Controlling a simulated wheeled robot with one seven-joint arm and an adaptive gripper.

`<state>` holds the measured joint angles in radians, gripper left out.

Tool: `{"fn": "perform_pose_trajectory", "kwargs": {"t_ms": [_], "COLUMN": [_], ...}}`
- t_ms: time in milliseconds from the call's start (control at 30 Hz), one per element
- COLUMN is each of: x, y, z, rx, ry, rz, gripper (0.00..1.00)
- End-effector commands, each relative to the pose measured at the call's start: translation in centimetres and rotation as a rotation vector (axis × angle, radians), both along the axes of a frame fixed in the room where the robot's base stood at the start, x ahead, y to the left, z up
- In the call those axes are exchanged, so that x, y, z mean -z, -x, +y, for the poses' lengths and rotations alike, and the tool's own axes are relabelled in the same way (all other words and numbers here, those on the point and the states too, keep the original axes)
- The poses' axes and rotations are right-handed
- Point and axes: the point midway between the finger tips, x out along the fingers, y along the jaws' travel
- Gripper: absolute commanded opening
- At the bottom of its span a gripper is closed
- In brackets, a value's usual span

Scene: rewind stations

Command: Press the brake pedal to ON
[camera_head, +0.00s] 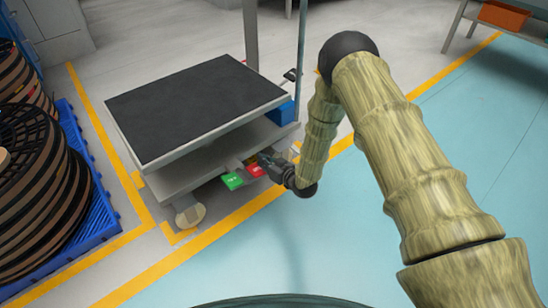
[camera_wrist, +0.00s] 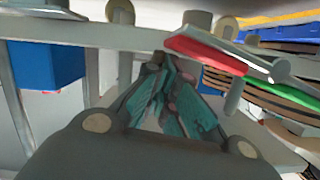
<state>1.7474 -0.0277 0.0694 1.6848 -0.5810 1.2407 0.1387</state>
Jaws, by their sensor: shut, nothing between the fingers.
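A green plate (camera_head: 232,180) and a red plate (camera_head: 256,170) stick out low at the front edge of the black-topped bench (camera_head: 196,106). Pale marks on them are too small to read. In the wrist view a red bar (camera_wrist: 205,53) and a green bar (camera_wrist: 260,67) lie end to end, right of the fingers. I cannot tell which part is the brake pedal. My gripper (camera_head: 265,158) is shut and empty, just right of the red plate in the head view; it also shows in the wrist view (camera_wrist: 172,70). I cannot tell whether it touches anything.
A lower shelf (camera_head: 180,176) lies under the bench top, with a blue box (camera_head: 281,113) at its right. Bench posts rise close behind my arm. Reels (camera_head: 38,190) stand on a blue pallet (camera_head: 85,214) at left. The blue-green floor (camera_head: 330,225) in front is clear.

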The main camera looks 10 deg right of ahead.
Motion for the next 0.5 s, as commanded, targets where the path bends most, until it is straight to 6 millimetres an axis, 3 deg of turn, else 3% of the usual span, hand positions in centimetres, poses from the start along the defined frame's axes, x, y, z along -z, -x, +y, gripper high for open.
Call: {"fn": "perform_pose_trajectory", "kwargs": {"t_ms": [500], "x": [0.47], "y": [-0.14], "z": [0.1], "rx": [-0.003], "ry": [0.002], "rz": [-0.002], "gripper": [0.0]}}
